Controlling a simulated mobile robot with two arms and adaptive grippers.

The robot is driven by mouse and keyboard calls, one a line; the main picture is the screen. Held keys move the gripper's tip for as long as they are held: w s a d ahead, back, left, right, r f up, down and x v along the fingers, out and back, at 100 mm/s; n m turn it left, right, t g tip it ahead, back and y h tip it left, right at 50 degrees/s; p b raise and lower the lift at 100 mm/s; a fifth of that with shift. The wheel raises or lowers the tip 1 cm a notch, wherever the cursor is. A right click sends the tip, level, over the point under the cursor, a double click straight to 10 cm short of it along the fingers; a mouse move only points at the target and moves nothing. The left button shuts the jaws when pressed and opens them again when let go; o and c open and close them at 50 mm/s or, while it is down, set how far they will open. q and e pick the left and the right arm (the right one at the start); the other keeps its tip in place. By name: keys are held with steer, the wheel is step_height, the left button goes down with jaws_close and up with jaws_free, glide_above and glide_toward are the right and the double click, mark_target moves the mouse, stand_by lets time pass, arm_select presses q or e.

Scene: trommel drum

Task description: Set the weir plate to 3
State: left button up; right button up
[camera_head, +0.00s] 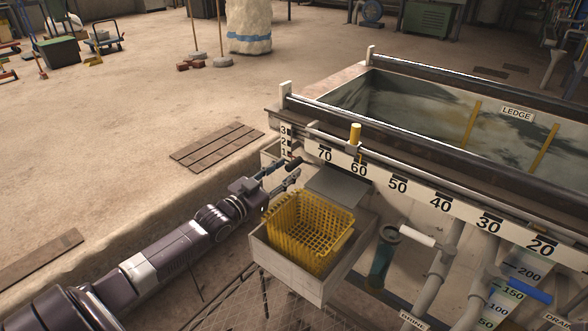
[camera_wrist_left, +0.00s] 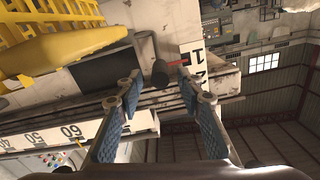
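The weir scale (camera_head: 285,142), a white strip numbered 1 to 3, stands upright at the tank's near left corner; it also shows in the left wrist view (camera_wrist_left: 194,57). In the wrist view a dark round knob (camera_wrist_left: 159,74) has a red pointer (camera_wrist_left: 177,63) beside it, reaching to about the 1. My left gripper (camera_head: 297,171) is just below the scale. In the wrist view the left gripper (camera_wrist_left: 160,88) is open, with the knob between or just beyond its fingertips; I cannot tell if they touch. The head view hides the knob. My right gripper is not in view.
A yellow basket (camera_head: 300,232) sits in a pale box (camera_head: 290,267) just below my left gripper. A grey plate (camera_head: 338,186) slopes beside it. The tank front carries a rail (camera_head: 430,153) and numbers 70 to 20. Pipes and a blue valve handle (camera_head: 530,290) stand right.

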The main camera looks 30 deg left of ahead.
mark_target(293, 162)
arm_select(q)
steer(key=shift+w+d+b, duration=0.1)
steer(key=shift+w+b, duration=0.55)
steer(key=shift+w, duration=1.15)
jaws_close()
